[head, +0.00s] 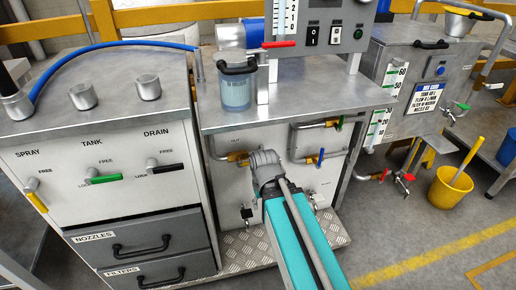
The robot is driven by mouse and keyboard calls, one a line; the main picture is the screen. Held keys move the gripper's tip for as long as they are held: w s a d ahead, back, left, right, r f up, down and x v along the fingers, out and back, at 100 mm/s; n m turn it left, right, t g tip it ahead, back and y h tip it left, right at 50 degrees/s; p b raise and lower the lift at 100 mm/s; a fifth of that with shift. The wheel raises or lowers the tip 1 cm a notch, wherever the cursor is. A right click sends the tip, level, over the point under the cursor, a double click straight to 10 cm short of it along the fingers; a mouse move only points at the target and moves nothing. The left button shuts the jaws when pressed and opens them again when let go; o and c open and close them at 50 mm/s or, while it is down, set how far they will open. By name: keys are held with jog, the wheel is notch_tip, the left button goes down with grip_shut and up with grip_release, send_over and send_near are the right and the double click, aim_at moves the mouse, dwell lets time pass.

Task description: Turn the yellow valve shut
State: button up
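A yellow lever (36,201) hangs slanted below the SPRAY label on the left cabinet. Brass-yellow fittings (238,157) sit on the pipe under the OUT label on the middle panel; a yellow handle there cannot be made out clearly. My teal arm reaches up from the bottom to this panel. Its grey end with my gripper (263,160) is just right of the OUT fittings, far from the SPRAY lever. The fingers are hidden or too small to tell, as is any contact.
Green (104,179) and black (166,169) levers sit under TANK and DRAIN. A blue-handled valve (321,157) is right of my wrist. A clear cup (235,90) stands on the middle top. A yellow bucket (450,187) stands on the floor at right.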

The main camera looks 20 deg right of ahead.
notch_tip(320, 180, up, 6)
jog(key=p, duration=0.4)
jog(key=shift+f, duration=0.1)
jog(key=shift+s, duration=0.1)
